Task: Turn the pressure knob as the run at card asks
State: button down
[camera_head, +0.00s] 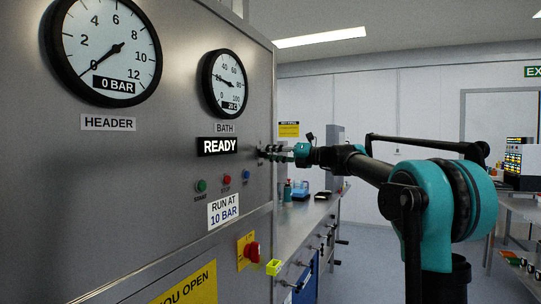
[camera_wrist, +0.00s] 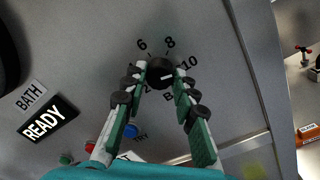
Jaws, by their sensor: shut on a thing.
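The black pressure knob (camera_wrist: 160,72) sits on the steel panel in the wrist view, with the numbers 6, 8 and 10 printed around it and a partly hidden 2. A short white mark on its face points roughly right, on the side of the 10; its exact setting is hard to tell. My gripper (camera_wrist: 161,80) is shut on the knob, one finger on each side. In the head view my gripper (camera_head: 280,152) reaches the panel from the right. The run at card (camera_head: 223,210) reads "RUN AT 10 BAR".
The header gauge (camera_head: 105,50) reads 0 BAR. The bath gauge (camera_head: 226,83) and a READY sign (camera_head: 218,146) are beside it. Green, red and blue buttons (camera_head: 227,179) are below. A red emergency knob (camera_head: 252,252) is lower. A steel bench (camera_head: 300,215) runs behind.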

jog(key=shift+f+m, duration=0.1)
jog(key=shift+m, duration=0.4)
jog(key=c, duration=1.2)
grip_release()
jog(key=v, duration=1.2)
